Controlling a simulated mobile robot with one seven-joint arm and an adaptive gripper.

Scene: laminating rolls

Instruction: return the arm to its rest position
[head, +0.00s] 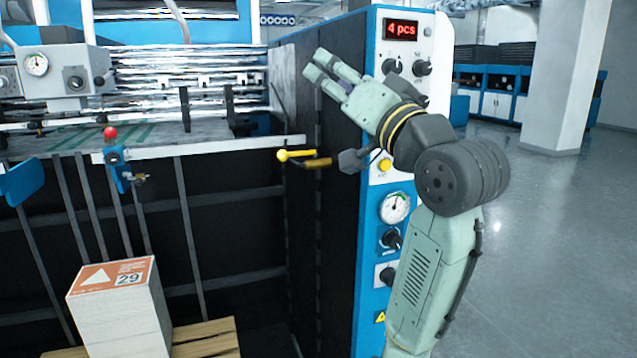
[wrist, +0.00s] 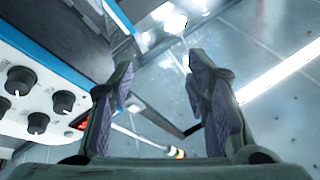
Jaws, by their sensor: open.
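My gripper (head: 331,74) is raised in front of the dark side of the machine, beside its blue and white control panel (head: 367,230). The fingers point up and to the left in the head view. In the wrist view my gripper (wrist: 160,100) shows its two fingers spread apart with nothing between them. My arm rises from the lower right, in front of part of the panel. The panel's red display (head: 401,29) reads "4 pcs".
A yellow-handled lever (head: 297,155) sticks out left of the panel, below my gripper. Black knobs (head: 422,67) and a gauge (head: 395,207) are close to my arm. A labelled box (head: 118,310) stands on a wooden pallet (head: 205,338) at lower left. Open floor (head: 540,250) lies at right.

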